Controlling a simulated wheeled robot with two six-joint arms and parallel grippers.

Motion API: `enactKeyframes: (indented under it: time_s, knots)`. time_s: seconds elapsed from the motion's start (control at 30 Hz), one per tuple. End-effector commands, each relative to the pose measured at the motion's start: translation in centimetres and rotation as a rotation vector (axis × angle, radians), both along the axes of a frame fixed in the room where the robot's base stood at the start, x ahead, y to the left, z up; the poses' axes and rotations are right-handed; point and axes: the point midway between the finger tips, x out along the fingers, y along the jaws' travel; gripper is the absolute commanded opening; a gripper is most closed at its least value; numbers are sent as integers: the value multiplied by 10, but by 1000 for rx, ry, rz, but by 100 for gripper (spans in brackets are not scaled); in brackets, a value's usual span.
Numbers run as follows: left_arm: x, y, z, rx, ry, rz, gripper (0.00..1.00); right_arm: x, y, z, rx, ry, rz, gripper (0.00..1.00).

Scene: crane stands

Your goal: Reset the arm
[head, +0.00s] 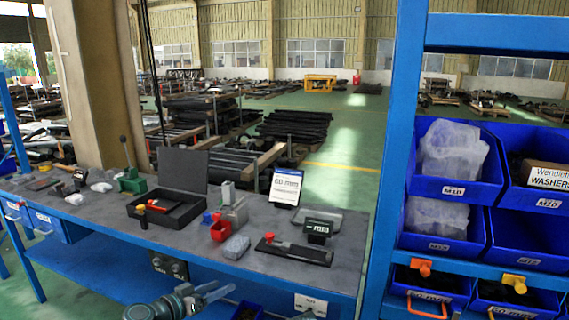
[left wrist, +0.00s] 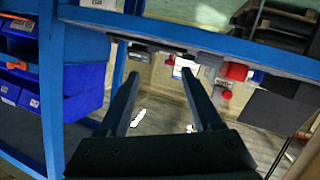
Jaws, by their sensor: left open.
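My left gripper (head: 214,291) is low in the head view, in front of the workbench (head: 90,222) and below its top edge. Its two fingers point right and stand apart, with nothing between them. In the left wrist view the same gripper (left wrist: 158,76) shows two dark, spread fingers with an empty gap. The bench's blue edge (left wrist: 200,40) crosses beyond the fingertips, apart from them as far as I can tell. My right gripper is in neither view.
On the bench are an open black case (head: 184,172), a red bin (head: 220,231), a small display (head: 318,230) and a sign (head: 286,187). A blue rack (head: 397,140) with bins (head: 455,175) stands at the right. Green floor (head: 345,150) lies open behind.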

Motion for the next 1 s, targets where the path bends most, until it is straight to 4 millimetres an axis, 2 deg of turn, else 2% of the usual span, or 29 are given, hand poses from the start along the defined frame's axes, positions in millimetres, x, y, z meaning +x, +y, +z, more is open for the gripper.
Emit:
enactKeyframes:
  time_s: [0.03,0.13,0.23,0.3,0.4,0.53,0.7,0.8,1.0]
  knots:
    - [-5,-17,-1,15,44,-41,66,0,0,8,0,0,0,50]
    - [-19,-52,-16,62,166,-124,66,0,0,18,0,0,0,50]
    - [-43,-89,-34,139,329,-208,66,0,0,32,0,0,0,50]
    - [-63,-109,-47,209,450,-250,66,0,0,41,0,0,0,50]
    - [-92,-127,-62,326,617,-278,66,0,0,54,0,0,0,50]
    - [-128,-136,-74,500,808,-252,66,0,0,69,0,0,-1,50]
    - [-161,-130,-73,712,974,-140,66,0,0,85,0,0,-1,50]
    - [-171,-125,-69,802,1024,-68,66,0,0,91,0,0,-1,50]
    - [-180,-118,-64,885,1057,17,66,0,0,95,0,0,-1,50]
